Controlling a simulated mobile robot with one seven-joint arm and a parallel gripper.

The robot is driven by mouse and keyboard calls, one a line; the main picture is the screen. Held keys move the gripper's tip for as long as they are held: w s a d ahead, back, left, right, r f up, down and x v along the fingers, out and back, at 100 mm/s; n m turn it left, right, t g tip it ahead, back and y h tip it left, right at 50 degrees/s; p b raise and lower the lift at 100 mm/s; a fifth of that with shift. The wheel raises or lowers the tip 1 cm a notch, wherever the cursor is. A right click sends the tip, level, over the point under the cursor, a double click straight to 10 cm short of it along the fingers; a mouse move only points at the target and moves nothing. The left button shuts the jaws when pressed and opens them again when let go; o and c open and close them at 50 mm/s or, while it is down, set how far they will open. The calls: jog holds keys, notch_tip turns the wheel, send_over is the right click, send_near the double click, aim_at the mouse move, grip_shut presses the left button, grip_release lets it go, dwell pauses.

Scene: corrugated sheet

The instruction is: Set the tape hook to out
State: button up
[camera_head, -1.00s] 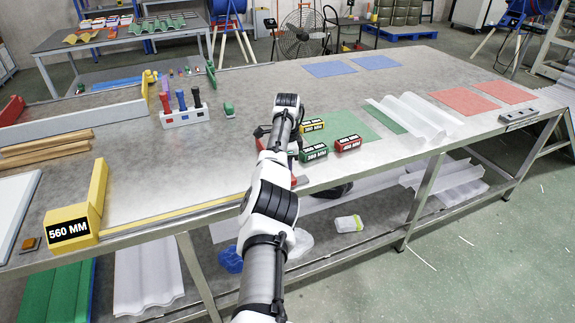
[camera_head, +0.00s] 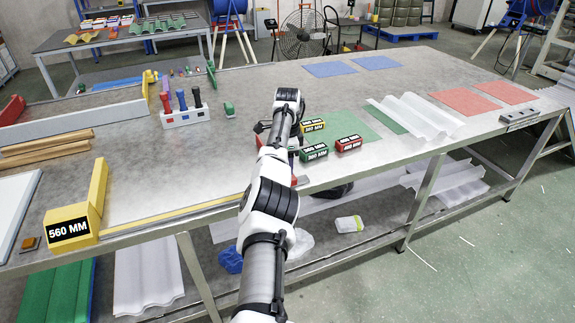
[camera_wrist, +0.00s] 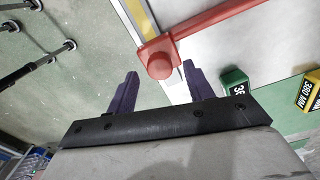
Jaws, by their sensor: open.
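A red bar with a round red knob (camera_wrist: 161,62) shows in the wrist view and seems to be the tape hook. It lies across a yellow strip at the table edge. A red bit (camera_head: 297,181) shows at the strip's end in the head view. My gripper (camera_wrist: 160,70) is open, with one dark finger on each side of the knob. Contact cannot be told. In the head view my arm hides most of the gripper. The yellow strip (camera_head: 190,211) runs along the front edge from a yellow block marked 560 MM (camera_head: 75,222).
Green (camera_head: 314,152), red (camera_head: 349,143) and yellow (camera_head: 312,125) labelled blocks stand close to the right of my gripper. White corrugated sheets (camera_head: 415,115) lie farther right. A white rack with coloured handles (camera_head: 184,116) stands to the left. The table's middle back is clear.

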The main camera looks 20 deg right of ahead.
notch_tip(320, 180, up, 13)
jog(key=p, duration=0.3)
jog(key=shift+f, duration=0.2)
